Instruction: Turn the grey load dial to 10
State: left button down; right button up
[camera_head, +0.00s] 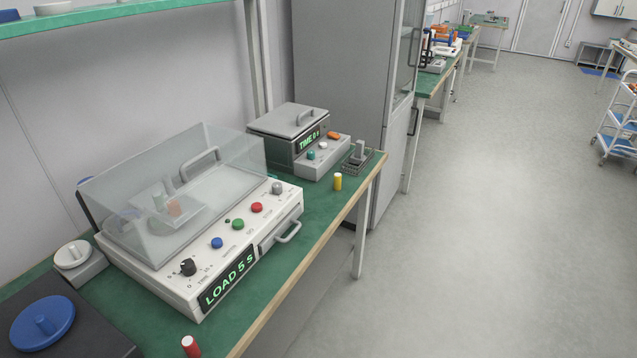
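A white machine (170,298) with a clear lid (160,200) stands on the green bench. A grey knob (277,188) sits at the right end of its sloped front panel; its pointer setting is too small to read. The machine's display (228,283) reads "LOAD 5 s" in green. A black dial (188,267) with small markings around it sits at the panel's left end. Blue (217,242), green (238,224) and red (257,207) buttons lie between the two. Neither of my grippers is in view.
A second machine (300,140) with a "TIME 0 s" display stands behind. A yellow-capped vial (338,182) and a red-capped vial (190,346) stand near the bench's front edge. A pale round knob (73,254) and a blue disc (42,322) are at left.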

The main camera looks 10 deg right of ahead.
aim_at(277, 187)
jog(key=i+l, duration=0.35)
jog(key=l, duration=0.15)
jog(key=i+l, duration=0.3)
jog(key=l, duration=0.2)
jog(key=i+l, duration=0.35)
jog(key=l, duration=0.15)
